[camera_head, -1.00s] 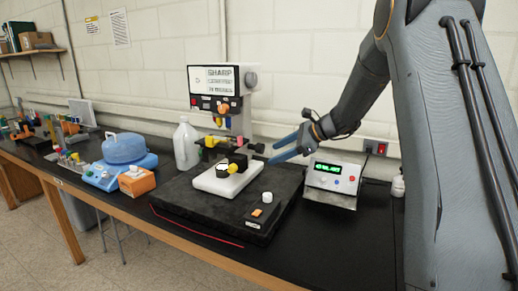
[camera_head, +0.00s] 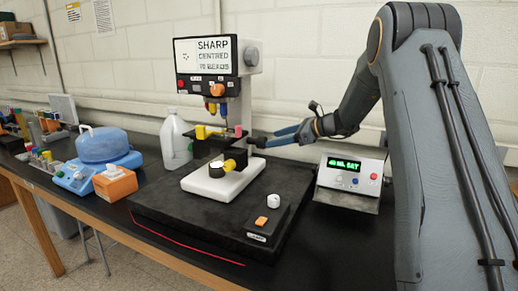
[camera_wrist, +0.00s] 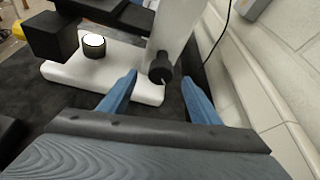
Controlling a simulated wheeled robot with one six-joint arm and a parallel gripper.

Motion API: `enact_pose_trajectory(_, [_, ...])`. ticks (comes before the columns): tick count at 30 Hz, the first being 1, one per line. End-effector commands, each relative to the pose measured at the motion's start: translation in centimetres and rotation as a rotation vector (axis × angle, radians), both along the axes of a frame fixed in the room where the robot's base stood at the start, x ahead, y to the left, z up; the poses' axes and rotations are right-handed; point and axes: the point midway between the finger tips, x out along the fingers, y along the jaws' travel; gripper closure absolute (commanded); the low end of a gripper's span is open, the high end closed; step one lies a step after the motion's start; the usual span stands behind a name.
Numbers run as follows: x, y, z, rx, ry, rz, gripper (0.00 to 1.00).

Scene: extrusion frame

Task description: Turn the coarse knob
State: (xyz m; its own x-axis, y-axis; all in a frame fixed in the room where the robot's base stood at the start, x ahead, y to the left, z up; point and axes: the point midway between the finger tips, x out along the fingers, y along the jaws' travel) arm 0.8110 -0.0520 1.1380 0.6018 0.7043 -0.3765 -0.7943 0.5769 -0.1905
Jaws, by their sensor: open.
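A microscope with a white base (camera_head: 200,184), an upright column and a screen stands on a black mat. A black knob (camera_wrist: 161,68) sticks out from the side of the column, low down in the wrist view. It also shows in the head view (camera_head: 257,142), beside my fingertips. I cannot read a label on it. My gripper (camera_head: 271,137) has blue fingers, reaches in from the right and is open. In the wrist view my gripper (camera_wrist: 158,80) has one finger on each side of the knob's line, with the knob between or just beyond the tips. Contact cannot be told.
A control box with a green display (camera_head: 347,166) stands right of the mat. A small box with a white knob (camera_head: 274,200) sits on the mat's front. A white jug (camera_head: 176,140) stands behind left. The wall is close behind; a cable (camera_wrist: 224,32) runs there.

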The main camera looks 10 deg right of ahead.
Motion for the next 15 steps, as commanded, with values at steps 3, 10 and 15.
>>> enact_pose_trajectory(3, [0.3, 0.2, -0.6, 0.001, -0.001, 0.0, 0.43])
enact_pose_trajectory(10, [2.0, 2.3, -1.5, 0.001, 0.0, 0.002, 0.43])
enact_pose_trajectory(15, [3.5, 4.1, -2.5, 0.0, 0.0, 0.002, 0.43])
